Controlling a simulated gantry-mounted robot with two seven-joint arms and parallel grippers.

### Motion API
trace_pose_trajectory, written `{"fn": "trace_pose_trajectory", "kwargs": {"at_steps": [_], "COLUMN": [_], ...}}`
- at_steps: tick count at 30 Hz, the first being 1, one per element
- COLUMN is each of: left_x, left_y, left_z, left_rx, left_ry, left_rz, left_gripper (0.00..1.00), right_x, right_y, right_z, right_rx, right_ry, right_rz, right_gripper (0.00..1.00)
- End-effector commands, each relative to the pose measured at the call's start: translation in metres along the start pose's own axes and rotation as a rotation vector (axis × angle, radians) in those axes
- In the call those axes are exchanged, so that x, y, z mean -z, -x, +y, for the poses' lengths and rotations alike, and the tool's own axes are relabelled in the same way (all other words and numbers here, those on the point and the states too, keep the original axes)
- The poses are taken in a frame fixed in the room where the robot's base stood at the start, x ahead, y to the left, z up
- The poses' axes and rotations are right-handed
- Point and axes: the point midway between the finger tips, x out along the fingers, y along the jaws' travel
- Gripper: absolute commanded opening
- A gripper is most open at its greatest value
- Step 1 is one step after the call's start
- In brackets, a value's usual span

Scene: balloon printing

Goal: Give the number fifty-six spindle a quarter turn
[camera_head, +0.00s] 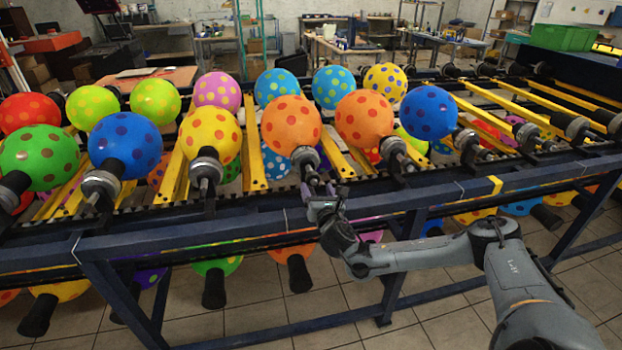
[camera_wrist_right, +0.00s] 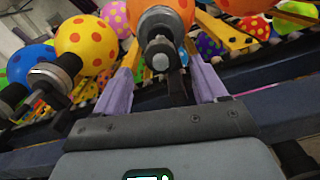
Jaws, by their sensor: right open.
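My right gripper (camera_head: 318,190) is open in front of the spindle (camera_head: 307,162) of an orange balloon with red dots (camera_head: 290,124). In the right wrist view my two purple fingers (camera_wrist_right: 160,82) stand apart, one on each side of the spindle's grey end (camera_wrist_right: 160,58). I cannot tell whether they touch it. No number is readable on any spindle, so I cannot tell which is fifty-six. My left gripper is not in view.
Neighbouring spindles hold a yellow balloon (camera_head: 209,134) on the left and another orange balloon (camera_head: 364,118) on the right. A dark blue rail (camera_head: 240,232) runs along the rack's front. More balloons hang below. Yellow bars (camera_head: 252,150) lie between the spindles.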

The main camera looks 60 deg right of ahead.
Motion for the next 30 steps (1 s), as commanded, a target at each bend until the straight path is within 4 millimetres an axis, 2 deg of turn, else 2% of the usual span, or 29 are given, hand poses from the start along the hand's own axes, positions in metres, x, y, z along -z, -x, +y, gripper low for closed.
{"fn": "trace_pose_trajectory", "kwargs": {"at_steps": [9,15,21,29,30], "left_x": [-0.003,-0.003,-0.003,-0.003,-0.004], "left_y": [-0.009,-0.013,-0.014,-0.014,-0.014], "left_z": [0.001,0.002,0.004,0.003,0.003], "left_rx": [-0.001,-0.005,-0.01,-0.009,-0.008], "left_ry": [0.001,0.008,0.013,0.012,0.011], "left_rz": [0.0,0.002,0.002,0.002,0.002], "left_gripper": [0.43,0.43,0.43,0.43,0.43], "right_x": [0.001,0.001,0.001,0.001,0.001], "right_y": [-0.052,-0.074,-0.083,-0.083,-0.083], "right_z": [-0.001,-0.001,0.0,0.0,0.0], "right_rx": [0.002,0.003,0.001,0.0,0.0], "right_ry": [-0.003,-0.002,-0.001,-0.001,-0.001], "right_rz": [-0.003,-0.002,0.001,0.002,0.001], "right_gripper": [0.71,0.71,0.71,0.71,0.67]}}
